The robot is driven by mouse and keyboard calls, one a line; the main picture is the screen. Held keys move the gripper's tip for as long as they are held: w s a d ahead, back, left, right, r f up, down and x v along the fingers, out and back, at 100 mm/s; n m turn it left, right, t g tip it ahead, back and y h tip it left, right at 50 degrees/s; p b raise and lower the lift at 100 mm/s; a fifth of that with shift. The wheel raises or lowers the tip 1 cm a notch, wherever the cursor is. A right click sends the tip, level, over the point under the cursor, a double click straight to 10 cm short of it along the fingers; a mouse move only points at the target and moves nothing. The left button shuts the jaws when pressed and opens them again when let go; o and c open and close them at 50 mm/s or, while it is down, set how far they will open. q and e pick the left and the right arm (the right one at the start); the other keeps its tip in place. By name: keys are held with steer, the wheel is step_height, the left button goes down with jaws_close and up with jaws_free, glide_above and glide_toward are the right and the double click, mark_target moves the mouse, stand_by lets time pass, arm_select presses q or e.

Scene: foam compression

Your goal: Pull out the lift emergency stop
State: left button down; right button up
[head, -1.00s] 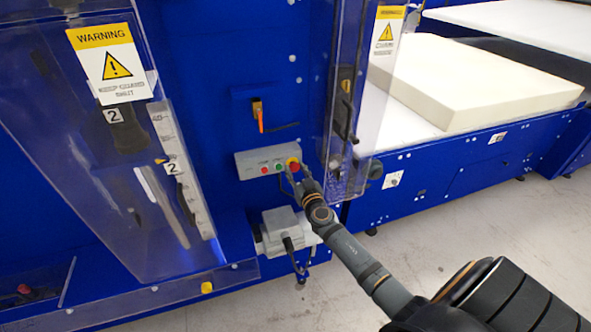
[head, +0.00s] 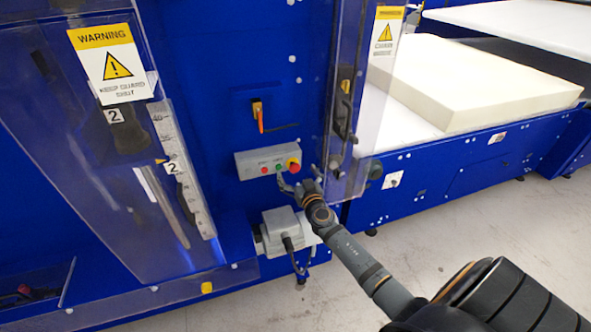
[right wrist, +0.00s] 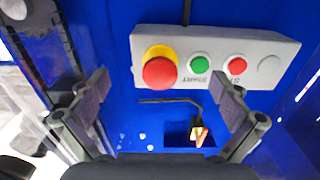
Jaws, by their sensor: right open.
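The emergency stop is a red mushroom button on a yellow collar (head: 293,163), at the right end of a grey control box (head: 256,164) on the blue machine. In the right wrist view the red button (right wrist: 159,73) is at the left end of the box, which appears upside down, beside a green and a red button. My right gripper (head: 298,182) is just below the box in the head view. In the right wrist view its fingers (right wrist: 162,92) are spread wide with nothing between them, apart from the button. My left gripper is out of view.
Clear guards with warning signs (head: 108,62) stand left and right of the box. An orange-handled switch (head: 258,115) is above it, and a grey motor-like unit (head: 282,230) below. A foam block (head: 470,80) lies on the machine's bed at right.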

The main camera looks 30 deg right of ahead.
steer(key=shift+v, duration=1.25)
steer(key=shift+b+v, duration=0.6)
steer(key=shift+v, duration=1.7)
